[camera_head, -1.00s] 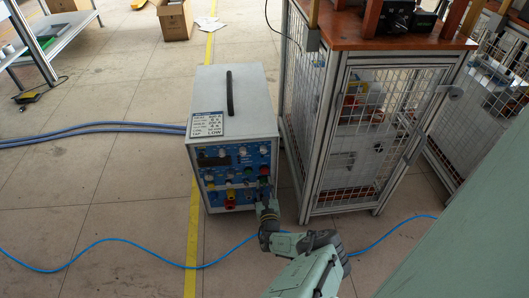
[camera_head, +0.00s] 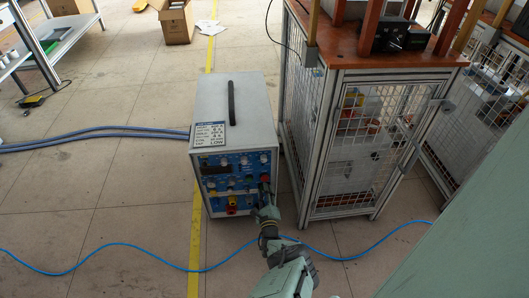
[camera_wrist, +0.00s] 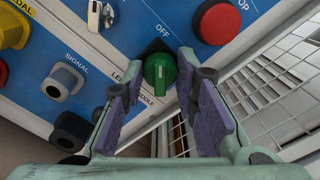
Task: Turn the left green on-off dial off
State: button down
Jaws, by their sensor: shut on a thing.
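The induction heater (camera_head: 237,135) is a grey box with a blue front panel of knobs. In the wrist view, a green dial (camera_wrist: 160,72) with a raised grip sits on the blue panel (camera_wrist: 120,50), near its edge. My gripper (camera_wrist: 160,78) has one finger on each side of the green dial and is shut on it. The grip ridge points roughly up and down in the wrist view. In the head view, my gripper (camera_head: 265,192) is at the right side of the panel and hides the dial.
A red knob (camera_wrist: 216,22) is close above the right finger. A mesh-sided workbench (camera_head: 350,140) stands right of the heater. A blue cable (camera_head: 130,257) crosses the floor.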

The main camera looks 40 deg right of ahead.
dwell(0.4)
jog(key=c, duration=1.3)
grip_release()
jog(key=shift+s, duration=0.1)
jog(key=v, duration=1.2)
